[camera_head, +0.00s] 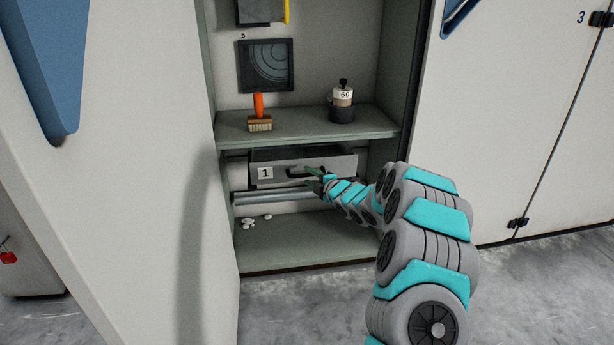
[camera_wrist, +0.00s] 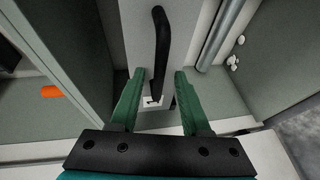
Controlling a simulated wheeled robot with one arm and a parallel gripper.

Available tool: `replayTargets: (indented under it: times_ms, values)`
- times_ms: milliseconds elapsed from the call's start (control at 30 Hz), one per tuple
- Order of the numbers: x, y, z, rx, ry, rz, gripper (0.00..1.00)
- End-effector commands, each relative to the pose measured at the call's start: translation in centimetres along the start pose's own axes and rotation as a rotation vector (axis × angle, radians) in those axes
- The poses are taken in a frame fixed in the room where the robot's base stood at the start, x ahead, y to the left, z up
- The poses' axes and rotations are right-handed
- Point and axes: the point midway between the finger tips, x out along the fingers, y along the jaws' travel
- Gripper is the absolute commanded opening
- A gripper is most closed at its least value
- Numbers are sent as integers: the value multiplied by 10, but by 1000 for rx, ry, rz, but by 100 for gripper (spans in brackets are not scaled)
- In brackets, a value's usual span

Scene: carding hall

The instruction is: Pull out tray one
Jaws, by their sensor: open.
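Tray one (camera_head: 325,164) is a grey drawer with a white label marked 1 (camera_head: 265,173) on its front, set under the shelf in the open cabinet. Its dark handle (camera_head: 296,169) is partly hidden by my gripper in the head view. In the wrist view the handle (camera_wrist: 161,45) runs down the tray front (camera_wrist: 137,28) toward the gap between my fingers. My gripper (camera_wrist: 155,75) is open, with one green finger on each side of the handle's near end. I cannot tell whether the fingers touch it. In the head view my gripper (camera_head: 313,178) is at the tray front.
The shelf (camera_head: 305,128) above holds an orange-handled brush (camera_head: 260,120) and a container marked 60 (camera_head: 342,105). A metal roller or rail (camera_head: 265,197) runs below the tray. White bits (camera_head: 248,222) lie on the cabinet floor (camera_head: 310,240). The cabinet walls are close on both sides.

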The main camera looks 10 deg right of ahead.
Motion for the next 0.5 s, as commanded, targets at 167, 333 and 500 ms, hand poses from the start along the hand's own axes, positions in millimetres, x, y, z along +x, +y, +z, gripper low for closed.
replayTargets:
  times_ms: [167, 333, 500]
  values:
    - [16, 1, 0, -1, -1, 1, 47]
    - [21, 0, 0, 0, -1, -1, 47]
    - [21, 0, 0, 0, -1, -1, 47]
